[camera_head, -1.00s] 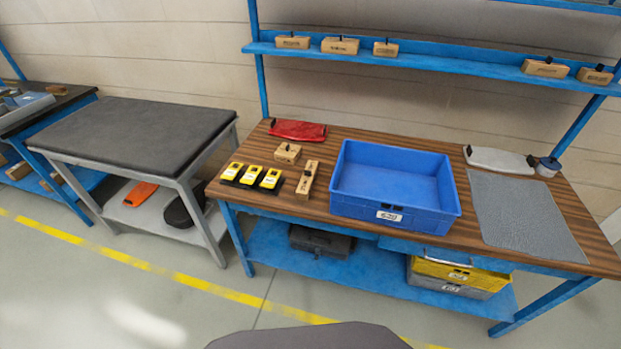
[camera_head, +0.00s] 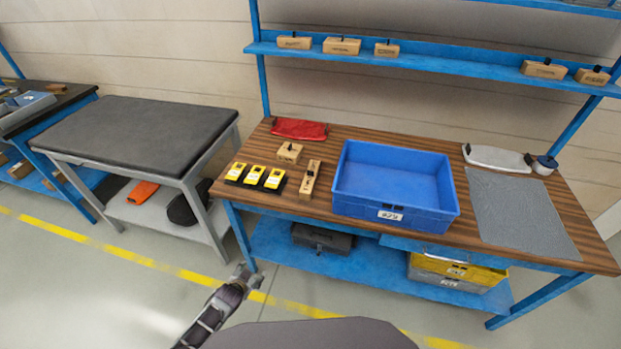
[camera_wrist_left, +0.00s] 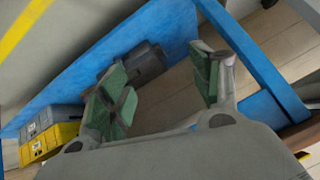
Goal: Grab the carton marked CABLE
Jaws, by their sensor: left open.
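Several small brown cartons are in the head view, and I cannot read which one is marked CABLE. On the shelf stand cartons at the left (camera_head: 294,42), beside it (camera_head: 341,46), and a smaller one (camera_head: 387,49); two more stand at the right (camera_head: 544,69) and far right (camera_head: 592,76). On the table are a small carton (camera_head: 289,152) and a long narrow carton (camera_head: 311,179). My left gripper (camera_head: 247,277) is low in front of the table, apart from all of them. In the left wrist view its green-padded fingers (camera_wrist_left: 160,95) are open and empty. My right gripper is not in view.
A blue bin (camera_head: 390,220) sits mid-table, with yellow devices (camera_head: 255,175) left of it and a grey mat (camera_head: 520,215) right. A red pouch (camera_head: 299,129) lies behind. The lower shelf (camera_head: 275,245) holds a dark case (camera_head: 322,238) and a yellow crate (camera_head: 458,269).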

